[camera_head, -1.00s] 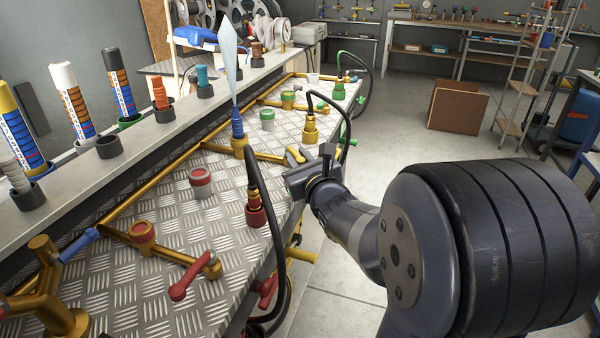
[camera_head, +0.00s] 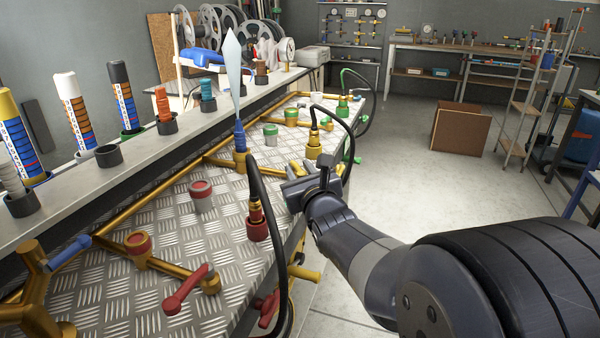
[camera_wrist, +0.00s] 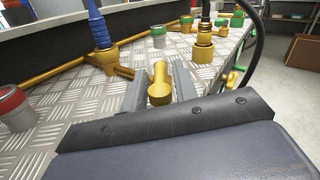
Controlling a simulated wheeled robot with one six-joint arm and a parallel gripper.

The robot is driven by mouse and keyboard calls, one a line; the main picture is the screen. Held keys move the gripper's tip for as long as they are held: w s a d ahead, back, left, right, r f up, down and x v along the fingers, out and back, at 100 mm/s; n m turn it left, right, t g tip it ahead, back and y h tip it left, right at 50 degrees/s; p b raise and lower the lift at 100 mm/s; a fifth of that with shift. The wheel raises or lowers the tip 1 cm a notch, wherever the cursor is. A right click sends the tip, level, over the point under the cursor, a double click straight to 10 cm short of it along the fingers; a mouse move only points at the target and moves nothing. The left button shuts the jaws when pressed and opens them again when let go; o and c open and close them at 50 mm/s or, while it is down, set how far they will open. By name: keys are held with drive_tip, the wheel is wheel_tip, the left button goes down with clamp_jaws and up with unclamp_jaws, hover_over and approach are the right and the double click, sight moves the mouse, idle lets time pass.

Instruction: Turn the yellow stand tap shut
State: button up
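The yellow stand tap shows by its lever (camera_wrist: 159,84), which points toward me at the bench's right edge. In the wrist view the lever's rounded end lies between the two grey fingers of my gripper (camera_wrist: 158,80). The fingers are apart, one on each side of it; I cannot tell whether either touches. In the head view my gripper (camera_head: 301,172) reaches over the bench edge and hides most of the tap. A yellow pipe (camera_wrist: 120,70) runs from the blue-based nozzle (camera_wrist: 98,28) toward the tap.
A yellow hose fitting (camera_head: 313,150) with a black hose stands just behind the tap. A red-collared fitting (camera_head: 257,226) with another hose stands in front. A red lever (camera_head: 188,290) is nearer. A green-topped cap (camera_head: 270,134) is beyond.

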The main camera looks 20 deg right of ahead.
drive_tip(key=shift+o, duration=0.5)
drive_tip(key=shift+s, duration=0.1)
drive_tip(key=s+p, duration=0.1)
drive_tip(key=s, duration=0.9)
drive_tip(key=shift+s+a, duration=0.2)
drive_tip(key=shift+s, duration=0.15)
drive_tip(key=shift+c, duration=0.4)
